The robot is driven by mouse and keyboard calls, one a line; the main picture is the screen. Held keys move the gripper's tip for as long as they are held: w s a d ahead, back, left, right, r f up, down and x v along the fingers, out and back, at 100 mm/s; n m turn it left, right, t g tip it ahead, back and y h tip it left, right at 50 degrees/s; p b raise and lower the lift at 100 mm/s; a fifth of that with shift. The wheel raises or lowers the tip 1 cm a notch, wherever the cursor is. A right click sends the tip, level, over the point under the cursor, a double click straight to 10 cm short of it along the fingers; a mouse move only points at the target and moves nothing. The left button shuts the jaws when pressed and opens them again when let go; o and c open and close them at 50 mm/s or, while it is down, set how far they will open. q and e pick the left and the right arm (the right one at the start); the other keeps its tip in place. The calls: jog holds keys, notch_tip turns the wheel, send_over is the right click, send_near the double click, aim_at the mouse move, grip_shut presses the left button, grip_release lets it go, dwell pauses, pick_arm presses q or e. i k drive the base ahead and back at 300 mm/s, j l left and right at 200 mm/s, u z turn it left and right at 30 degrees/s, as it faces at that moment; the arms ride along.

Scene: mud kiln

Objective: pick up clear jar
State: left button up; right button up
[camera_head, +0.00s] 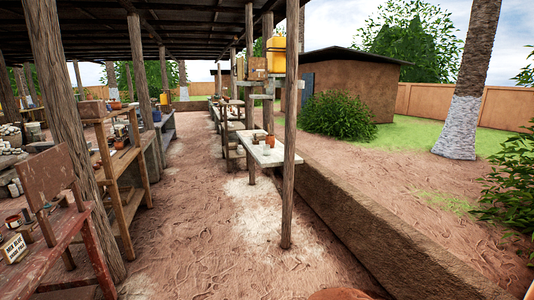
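I cannot make out a clear jar for certain. A small pale vessel (265,149) stands on the white-topped table (272,160) near the middle of the view; it is too small to tell whether it is clear glass. A reddish-brown pot (270,140) stands close beside it. Neither of my grippers shows in this view.
A wooden post (290,120) stands at the white table's right side. A low earth wall (380,235) runs along the right. Wooden shelves (125,170) and a reddish bench (45,250) with small items and a sign line the left. The dirt path (195,210) between is clear.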

aim_at(266, 148)
jog(key=i, duration=3.55)
jog(key=i+l+u, duration=0.2)
jog(key=i, duration=0.2)
jog(key=i+l+u, duration=0.2)
jog(key=i, duration=0.2)
jog(key=j, duration=0.1)
